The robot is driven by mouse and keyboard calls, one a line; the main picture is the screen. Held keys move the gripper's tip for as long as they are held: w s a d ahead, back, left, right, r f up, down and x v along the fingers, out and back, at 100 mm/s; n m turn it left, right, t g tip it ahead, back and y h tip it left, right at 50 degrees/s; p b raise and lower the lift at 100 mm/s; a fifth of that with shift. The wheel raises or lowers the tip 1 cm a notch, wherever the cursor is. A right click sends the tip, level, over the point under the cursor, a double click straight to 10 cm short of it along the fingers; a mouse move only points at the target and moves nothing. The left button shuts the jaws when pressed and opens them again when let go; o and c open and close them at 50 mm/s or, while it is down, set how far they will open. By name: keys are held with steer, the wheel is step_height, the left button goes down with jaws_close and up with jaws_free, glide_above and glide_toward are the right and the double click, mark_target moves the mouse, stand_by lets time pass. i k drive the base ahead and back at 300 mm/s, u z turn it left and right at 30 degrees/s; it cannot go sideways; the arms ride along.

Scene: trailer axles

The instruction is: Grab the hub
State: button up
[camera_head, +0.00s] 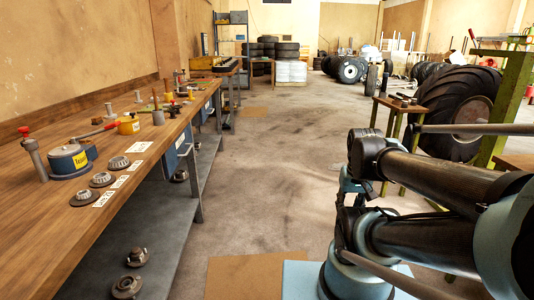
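Several grey metal pieces that could be hubs are in view. On the workbench, three dark, round-based toothed pieces sit in a row beside white labels: a far one (119,162), a middle one (102,179) and a near one (85,197). On the lower shelf are two flanged, hub-like pieces, one (137,257) behind the other (126,287). A smaller one (180,176) lies farther along the shelf. I cannot tell which is the task's hub. My arm is folded at the right, apart from the bench; my gripper's fingers cannot be made out.
The wooden workbench (60,240) runs along the left wall. It holds a blue-and-yellow pot (70,160), a red-handled tool (32,152) and a yellow can (128,124). A green stand (392,118) and large tyre (450,95) are at right. The middle floor (270,180) is clear.

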mark_target(182, 92)
steer(key=u, duration=0.05)
steer(key=i, duration=2.1)
steer(key=u, duration=0.65)
steer(key=i, duration=1.8)
steer(key=u, duration=0.3)
